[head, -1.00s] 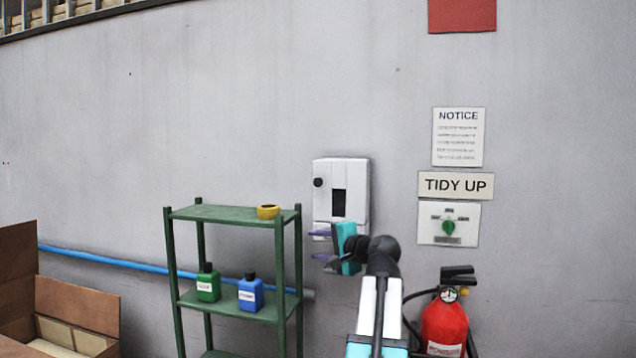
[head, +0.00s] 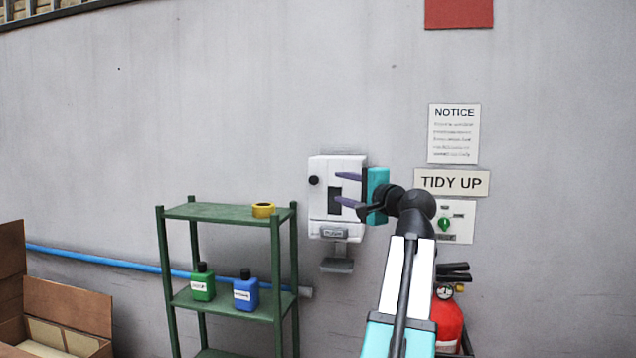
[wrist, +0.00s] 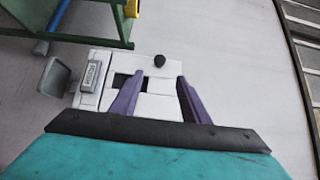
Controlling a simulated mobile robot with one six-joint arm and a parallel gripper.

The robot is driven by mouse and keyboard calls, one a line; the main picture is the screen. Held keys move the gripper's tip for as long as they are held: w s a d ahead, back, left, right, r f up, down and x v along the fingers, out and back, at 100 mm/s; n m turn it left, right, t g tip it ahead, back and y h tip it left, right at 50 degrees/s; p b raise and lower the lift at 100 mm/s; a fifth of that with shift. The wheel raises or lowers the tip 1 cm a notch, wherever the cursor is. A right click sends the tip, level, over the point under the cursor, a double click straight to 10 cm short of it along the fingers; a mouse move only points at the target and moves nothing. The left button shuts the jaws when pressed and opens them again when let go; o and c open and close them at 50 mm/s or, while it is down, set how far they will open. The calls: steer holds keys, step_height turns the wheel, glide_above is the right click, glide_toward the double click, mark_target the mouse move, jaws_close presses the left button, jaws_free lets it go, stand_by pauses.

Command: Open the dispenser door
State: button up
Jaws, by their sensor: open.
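The white dispenser (head: 321,222) hangs on the grey wall, with a dark window in its front, a round black knob (head: 314,180) at its upper left and a grey labelled bar (head: 333,232) near its bottom. Its door looks closed. In the wrist view the dispenser (wrist: 156,107) lies sideways, with the black knob (wrist: 159,61) beyond the fingertips. My gripper (head: 340,188) is open and empty, its purple fingers pointing left in front of the dispenser's right half. In the wrist view my gripper (wrist: 160,82) has its fingers apart, with the knob near the midline between them.
A grey tray (head: 337,266) juts out below the dispenser. A green shelf (head: 228,213) stands to the left with a yellow roll (head: 263,210) and two bottles. A red fire extinguisher (head: 448,325) stands at the lower right, below a green dial (head: 444,224).

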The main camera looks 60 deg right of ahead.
mark_target(316, 181)
steer(key=p+x, duration=0.3)
steer(key=x, duration=0.9)
steer(key=shift+w+d+r+p, duration=0.1)
steer(key=shift+w+p, duration=0.05)
steer(key=shift+p, duration=0.25)
steer(key=shift+w+d, duration=0.3)
steer(key=shift+w, duration=0.3)
jaws_close()
